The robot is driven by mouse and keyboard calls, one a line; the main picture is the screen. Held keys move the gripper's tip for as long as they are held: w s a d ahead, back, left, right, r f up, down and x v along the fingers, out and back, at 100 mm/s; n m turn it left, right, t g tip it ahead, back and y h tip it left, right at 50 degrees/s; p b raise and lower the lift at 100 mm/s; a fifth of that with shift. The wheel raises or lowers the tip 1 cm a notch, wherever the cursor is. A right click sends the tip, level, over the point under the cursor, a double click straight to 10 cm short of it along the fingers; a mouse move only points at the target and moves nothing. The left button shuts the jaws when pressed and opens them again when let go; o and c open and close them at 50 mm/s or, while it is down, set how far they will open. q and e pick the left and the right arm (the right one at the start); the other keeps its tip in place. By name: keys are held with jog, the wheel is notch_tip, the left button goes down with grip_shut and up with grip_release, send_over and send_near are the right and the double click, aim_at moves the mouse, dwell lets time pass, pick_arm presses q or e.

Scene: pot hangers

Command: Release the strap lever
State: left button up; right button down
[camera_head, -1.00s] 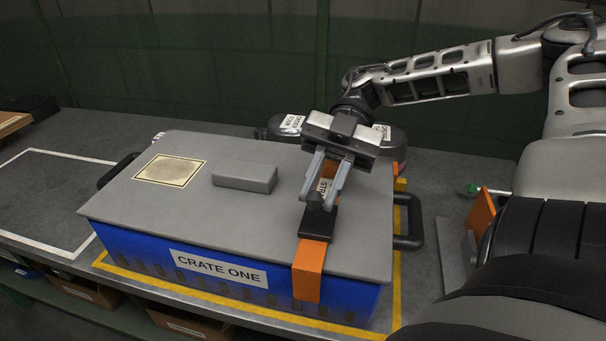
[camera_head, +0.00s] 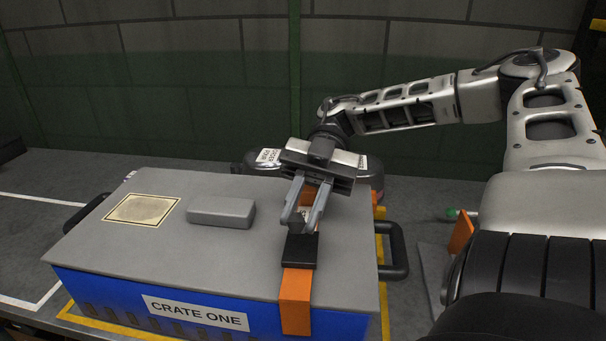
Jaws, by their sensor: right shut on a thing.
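The blue crate (camera_head: 110,300) with a grey lid is labelled CRATE ONE and sits on the bench. An orange strap (camera_head: 296,301) runs over the lid's right part and down the front face. A black buckle (camera_head: 299,251) lies on the strap near the lid's front edge, with the dark strap lever (camera_head: 297,228) at its far end. My right gripper (camera_head: 301,219) reaches down from behind and is shut on the lever; its fingers partly hide the lever and a white label. My left gripper is not in view.
A grey block (camera_head: 221,212) and a tan plate (camera_head: 142,208) are on the lid. A black handle (camera_head: 398,252) sticks out at the crate's right side.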

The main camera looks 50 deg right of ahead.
dwell(0.5)
jog(key=c, duration=1.2)
grip_release()
jog(key=shift+c, duration=0.2)
jog(key=shift+w+d+r, duration=0.1)
jog(key=shift+w+d, duration=0.1)
jog(key=shift+d, duration=0.25)
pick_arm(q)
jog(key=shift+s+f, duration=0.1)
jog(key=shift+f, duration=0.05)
pick_arm(e)
jog(key=v, duration=1.1)
